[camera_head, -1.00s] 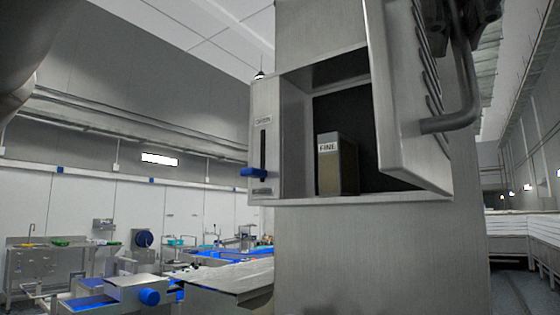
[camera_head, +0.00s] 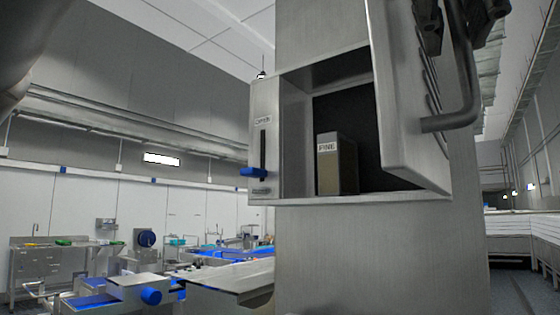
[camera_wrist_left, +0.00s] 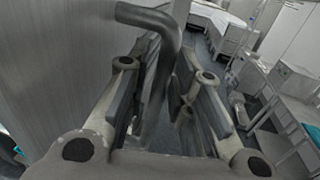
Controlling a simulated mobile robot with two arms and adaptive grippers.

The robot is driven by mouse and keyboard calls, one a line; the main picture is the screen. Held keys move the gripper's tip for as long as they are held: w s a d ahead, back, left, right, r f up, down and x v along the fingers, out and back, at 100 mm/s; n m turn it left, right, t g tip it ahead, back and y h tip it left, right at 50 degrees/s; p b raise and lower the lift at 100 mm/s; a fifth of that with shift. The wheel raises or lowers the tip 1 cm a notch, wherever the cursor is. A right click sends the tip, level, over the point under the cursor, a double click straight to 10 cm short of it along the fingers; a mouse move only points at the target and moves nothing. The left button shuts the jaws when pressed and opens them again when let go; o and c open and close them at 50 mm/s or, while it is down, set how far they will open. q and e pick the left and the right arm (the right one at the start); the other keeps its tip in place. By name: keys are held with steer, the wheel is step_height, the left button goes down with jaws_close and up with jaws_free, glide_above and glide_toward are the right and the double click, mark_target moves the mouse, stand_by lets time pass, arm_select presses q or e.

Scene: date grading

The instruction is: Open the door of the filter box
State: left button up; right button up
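The filter box (camera_head: 264,95) is a metal housing with its opening facing me. Its door (camera_head: 405,95) is hinged on the right and stands swung wide open, with slots and a bent grey bar handle (camera_head: 466,75). Inside stands a dark block labelled FINE (camera_head: 338,170). My left gripper (camera_head: 460,15) is at the top right, at the upper part of the handle. In the left wrist view the handle (camera_wrist_left: 168,45) runs between its spread fingers (camera_wrist_left: 172,95); they look open around it. My right gripper is not in view.
A blue slide latch (camera_head: 253,172) sits on the box's left front strip. A wide metal column (camera_head: 370,260) is below the box. Worktables and blue-topped machines (camera_head: 130,285) stand at the lower left. An aisle runs at the far right.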

arm_select(q)
steer(key=v, duration=1.1)
steer(key=shift+s+a, duration=0.25)
steer(key=shift+s, duration=0.1)
